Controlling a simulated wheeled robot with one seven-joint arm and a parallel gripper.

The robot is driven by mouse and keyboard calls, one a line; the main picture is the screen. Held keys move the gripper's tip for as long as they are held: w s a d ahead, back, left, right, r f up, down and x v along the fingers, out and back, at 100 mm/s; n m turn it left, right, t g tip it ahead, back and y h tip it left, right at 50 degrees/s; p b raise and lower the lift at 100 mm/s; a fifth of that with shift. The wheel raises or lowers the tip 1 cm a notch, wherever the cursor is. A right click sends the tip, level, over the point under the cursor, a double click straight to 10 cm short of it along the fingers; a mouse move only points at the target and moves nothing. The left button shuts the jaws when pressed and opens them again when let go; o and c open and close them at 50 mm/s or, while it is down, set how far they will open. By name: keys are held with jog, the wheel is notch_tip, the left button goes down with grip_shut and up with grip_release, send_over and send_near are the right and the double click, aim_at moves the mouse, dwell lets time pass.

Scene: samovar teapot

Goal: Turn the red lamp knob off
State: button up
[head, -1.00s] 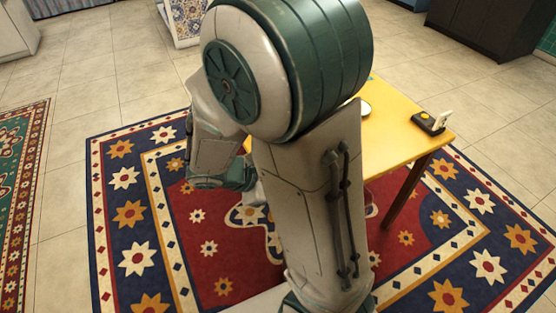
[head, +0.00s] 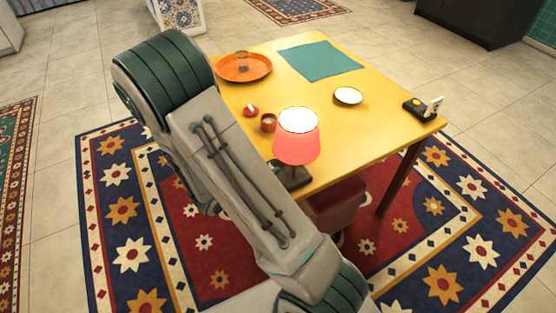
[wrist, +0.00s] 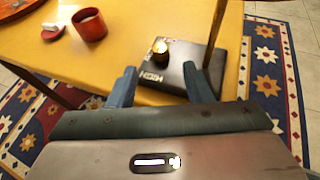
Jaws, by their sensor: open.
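The red lamp (head: 297,145) stands at the near edge of the yellow table in the head view, its shade lit. Its dark base (head: 291,176) is partly hidden by my arm. In the wrist view the base (wrist: 177,75) bears white lettering that looks like "HIGH", a small brass-coloured knob (wrist: 160,47) and a thin post (wrist: 216,35). My gripper (wrist: 161,87) is open, its two blue-grey fingers at the near edge of the base. The knob lies beyond the fingertips, between them in the picture. The head view hides my gripper behind my arm.
A red cup (head: 268,123) and a small red item (head: 251,111) stand left of the lamp. An orange tray (head: 243,68), teal cloth (head: 320,59), white plate (head: 348,96) and black device (head: 419,108) lie farther off on the table (head: 385,135). Its middle is mostly clear.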

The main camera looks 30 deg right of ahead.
jog(key=x, duration=0.7)
jog(key=c, duration=1)
